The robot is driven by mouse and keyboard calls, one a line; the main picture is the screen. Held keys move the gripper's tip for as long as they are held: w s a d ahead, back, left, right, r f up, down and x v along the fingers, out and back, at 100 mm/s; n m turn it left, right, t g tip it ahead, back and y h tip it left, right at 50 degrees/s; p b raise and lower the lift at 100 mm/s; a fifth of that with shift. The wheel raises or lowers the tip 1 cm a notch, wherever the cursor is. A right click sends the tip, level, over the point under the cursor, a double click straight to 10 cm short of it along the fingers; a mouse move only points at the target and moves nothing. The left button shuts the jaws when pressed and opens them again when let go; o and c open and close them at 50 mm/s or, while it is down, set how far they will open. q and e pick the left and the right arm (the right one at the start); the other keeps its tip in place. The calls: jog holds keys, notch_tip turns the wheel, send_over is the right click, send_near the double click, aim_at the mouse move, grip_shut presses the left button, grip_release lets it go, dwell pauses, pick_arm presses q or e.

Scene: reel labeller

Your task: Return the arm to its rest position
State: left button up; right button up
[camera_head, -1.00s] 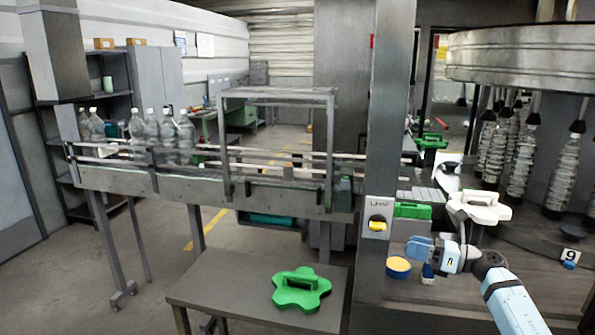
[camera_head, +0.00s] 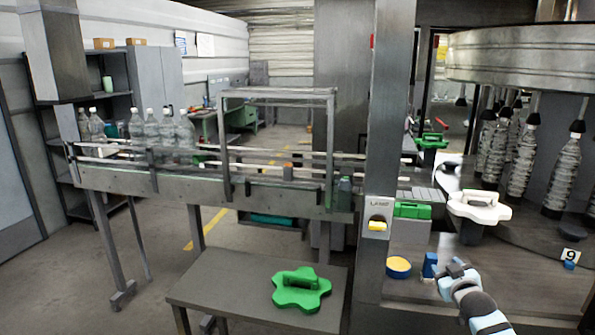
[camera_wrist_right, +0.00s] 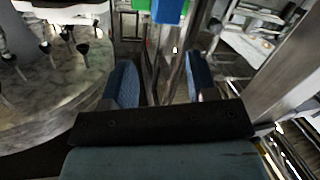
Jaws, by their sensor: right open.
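My right gripper (camera_head: 455,270) is in the lower right of the head view, low over the grey machine deck, just right of a small blue block (camera_head: 429,265). In the right wrist view its two blue fingers (camera_wrist_right: 153,82) stand apart with nothing between them. My left gripper is not in view. A white star-shaped part with a handle (camera_head: 479,206) sits on a dark post above and behind my right gripper, apart from it.
A yellow-topped round item (camera_head: 398,266) and a green handled block (camera_head: 411,210) lie near the post with the lamp switch (camera_head: 377,226). A green star-shaped part (camera_head: 300,289) rests on the front table (camera_head: 215,281). Bottles (camera_head: 165,131) stand on the conveyor at left.

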jog(key=s+a+f+g+y, duration=0.2)
jog(key=s+a+f, duration=0.5)
jog(key=s+f, duration=0.45)
jog(key=s+a+f+g, duration=0.1)
jog(key=s+a+f, duration=0.2)
jog(key=s, duration=0.8)
jog(key=s+a+f+g+y, duration=0.1)
jog(key=s+a+f, duration=0.3)
jog(key=s, duration=0.7)
jog(key=s+a+f+g+y, duration=0.1)
jog(key=s+a+f, duration=0.3)
jog(key=s, duration=0.7)
jog(key=shift+a, duration=1.15)
jog(key=shift+f, duration=0.1)
jog(key=shift+c, duration=1)
jog(key=shift+d, duration=0.15)
